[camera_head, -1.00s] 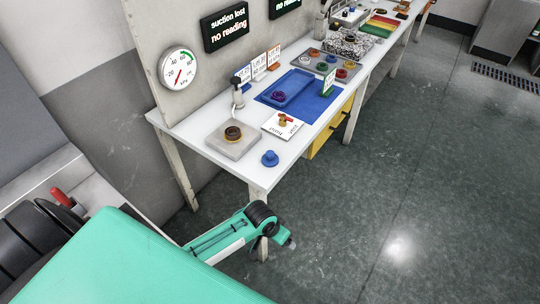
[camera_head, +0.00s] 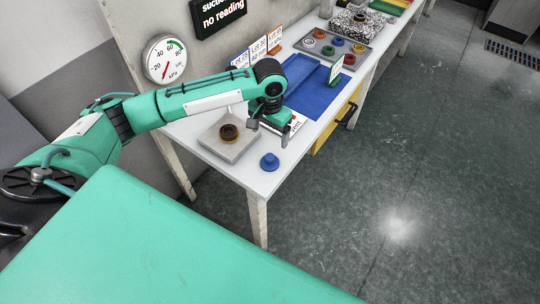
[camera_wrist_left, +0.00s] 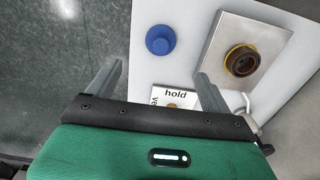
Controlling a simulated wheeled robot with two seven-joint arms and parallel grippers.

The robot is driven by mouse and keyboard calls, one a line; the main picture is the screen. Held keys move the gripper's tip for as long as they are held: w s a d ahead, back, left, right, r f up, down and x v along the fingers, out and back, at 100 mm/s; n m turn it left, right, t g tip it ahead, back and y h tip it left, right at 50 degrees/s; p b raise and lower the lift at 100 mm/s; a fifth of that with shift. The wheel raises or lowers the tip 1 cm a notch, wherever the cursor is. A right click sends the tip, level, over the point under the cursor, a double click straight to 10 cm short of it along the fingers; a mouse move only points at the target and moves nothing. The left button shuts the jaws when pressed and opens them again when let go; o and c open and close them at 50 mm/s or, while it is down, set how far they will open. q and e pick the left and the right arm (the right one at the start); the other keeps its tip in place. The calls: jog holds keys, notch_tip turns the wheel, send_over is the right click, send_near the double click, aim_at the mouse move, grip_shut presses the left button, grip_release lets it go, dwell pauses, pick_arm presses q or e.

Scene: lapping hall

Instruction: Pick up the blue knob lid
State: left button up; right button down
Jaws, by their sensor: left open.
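The blue knob lid (camera_head: 269,161) sits on the white table near its front end, in the head view. It also shows in the left wrist view (camera_wrist_left: 160,40), ahead of the fingers and between their lines. My left gripper (camera_head: 268,136) is above the table, a little beyond the lid, pointing down with its fingers apart. In the wrist view the open left gripper (camera_wrist_left: 158,84) has nothing between its fingers. My right gripper is in neither view.
A grey block with a brown ring (camera_head: 229,132) stands left of the lid. The white hold/vent card (camera_wrist_left: 176,97) lies close by the left fingers. A blue mat (camera_head: 318,99) and a tray of coloured knobs (camera_head: 325,47) lie farther back. Table edge is right of the lid.

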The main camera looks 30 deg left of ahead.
pick_arm(q)
jog(key=p, duration=0.1)
send_over(270, 156)
jog(key=f, duration=0.7)
jog(key=shift+s+f, duration=0.1)
jog(key=shift+s, duration=0.1)
jog(key=shift+f, duration=0.55)
notch_tip(270, 156, down, 4)
jog(key=shift+w+f+p, duration=0.1)
jog(key=shift+w+p, duration=0.05)
jog(key=shift+p, duration=0.75)
jog(key=shift+f, duration=0.45)
jog(key=c, duration=1.3)
jog(key=shift+o, duration=0.2)
